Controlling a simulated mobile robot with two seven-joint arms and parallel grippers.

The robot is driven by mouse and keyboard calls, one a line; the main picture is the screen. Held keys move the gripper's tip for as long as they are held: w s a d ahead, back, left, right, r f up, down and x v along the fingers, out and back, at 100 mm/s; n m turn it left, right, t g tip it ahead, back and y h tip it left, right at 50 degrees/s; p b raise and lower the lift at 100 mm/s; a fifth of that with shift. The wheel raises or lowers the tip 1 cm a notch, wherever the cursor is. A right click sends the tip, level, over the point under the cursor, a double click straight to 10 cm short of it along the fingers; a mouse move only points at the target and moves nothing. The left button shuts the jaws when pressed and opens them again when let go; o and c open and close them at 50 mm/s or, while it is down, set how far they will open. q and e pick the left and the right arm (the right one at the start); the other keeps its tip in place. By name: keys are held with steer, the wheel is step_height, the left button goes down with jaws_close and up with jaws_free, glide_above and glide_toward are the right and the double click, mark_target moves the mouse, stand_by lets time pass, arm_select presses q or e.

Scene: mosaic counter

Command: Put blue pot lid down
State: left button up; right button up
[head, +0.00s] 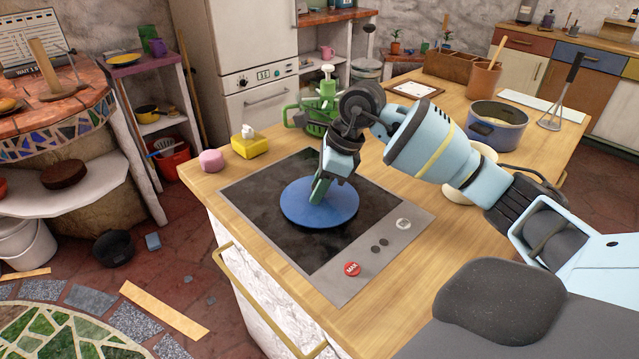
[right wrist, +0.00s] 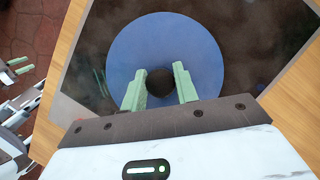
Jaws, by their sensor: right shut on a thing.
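The blue pot lid (head: 308,203) is a flat blue disc, level on or just above the dark cooktop (head: 265,235); I cannot tell whether it touches. My right gripper (head: 318,190) points down at its middle and is shut on its dark round knob. In the right wrist view the knob (right wrist: 160,82) sits between the green fingers of the right gripper (right wrist: 160,86), with the blue lid (right wrist: 165,45) behind. My left gripper (right wrist: 24,84) shows at the left edge of the right wrist view, its green fingers apart and empty. The head view does not show it.
A blue pot (head: 497,128) stands on the wooden counter at the back right. A yellow sponge holder (head: 250,146), a pink item (head: 211,160) and a green container (head: 318,108) stand behind the cooktop. A red MAX button (head: 352,269) is on its front strip.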

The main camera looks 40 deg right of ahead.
steer(key=shift+f, duration=0.15)
steer(key=o, duration=1)
steer(key=shift+o, duration=0.2)
steer(key=v, duration=1.2)
